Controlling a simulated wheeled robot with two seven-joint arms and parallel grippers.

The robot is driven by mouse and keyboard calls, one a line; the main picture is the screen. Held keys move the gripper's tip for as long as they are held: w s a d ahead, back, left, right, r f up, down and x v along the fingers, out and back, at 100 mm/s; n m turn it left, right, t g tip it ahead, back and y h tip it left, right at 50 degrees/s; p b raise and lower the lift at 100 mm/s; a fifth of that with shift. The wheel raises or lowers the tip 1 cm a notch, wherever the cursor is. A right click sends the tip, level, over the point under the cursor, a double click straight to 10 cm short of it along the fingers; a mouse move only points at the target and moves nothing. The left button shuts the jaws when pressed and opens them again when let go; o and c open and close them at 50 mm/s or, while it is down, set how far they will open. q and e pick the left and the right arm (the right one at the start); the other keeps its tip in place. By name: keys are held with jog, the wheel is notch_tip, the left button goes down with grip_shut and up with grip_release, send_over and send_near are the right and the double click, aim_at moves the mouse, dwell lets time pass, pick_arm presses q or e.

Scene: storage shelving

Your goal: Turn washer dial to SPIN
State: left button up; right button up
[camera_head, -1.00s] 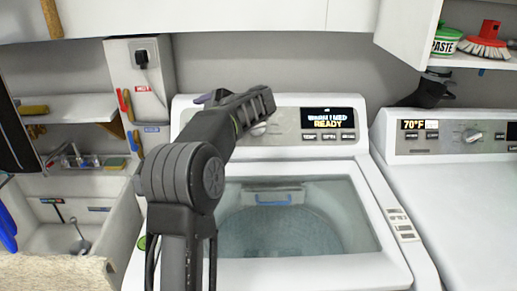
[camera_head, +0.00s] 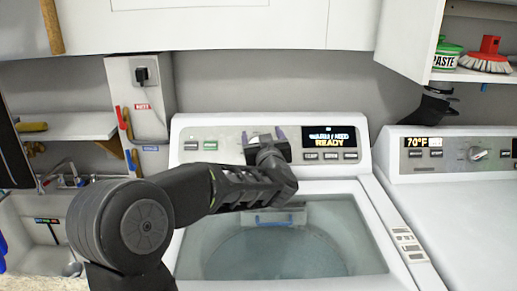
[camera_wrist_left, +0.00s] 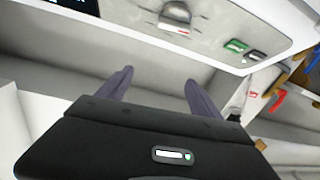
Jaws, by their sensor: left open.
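The washer (camera_head: 365,195) is white with a grey control panel. Its display (camera_head: 330,140) has READY on its lower line. The dial (camera_head: 261,136) is partly hidden behind my left gripper (camera_head: 263,134), whose fingers point up at the panel on either side of it. In the left wrist view the dial (camera_wrist_left: 175,14) is a pale knob at the top, apart from the fingertips of the gripper (camera_wrist_left: 158,76). The fingers are spread with nothing between them. The dial's setting cannot be read. My right gripper is not in view.
A second white machine (camera_head: 470,185) stands to the right. The washer's glass lid (camera_head: 275,250) is below my left arm. Green and dark buttons (camera_head: 200,145) lie left of the dial. A sink (camera_head: 40,225) is at left; a cabinet (camera_head: 410,40) overhangs at upper right.

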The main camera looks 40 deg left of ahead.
pick_arm(q)
notch_tip(320, 180, down, 7)
jog(key=shift+f+b, duration=0.1)
jog(key=shift+b, duration=0.3)
jog(key=x, duration=0.4)
jog(key=p+x, duration=0.1)
jog(key=x, duration=0.1)
jog(key=shift+f, duration=0.3)
jog(key=shift+x, duration=0.8)
jog(key=shift+c, duration=0.2)
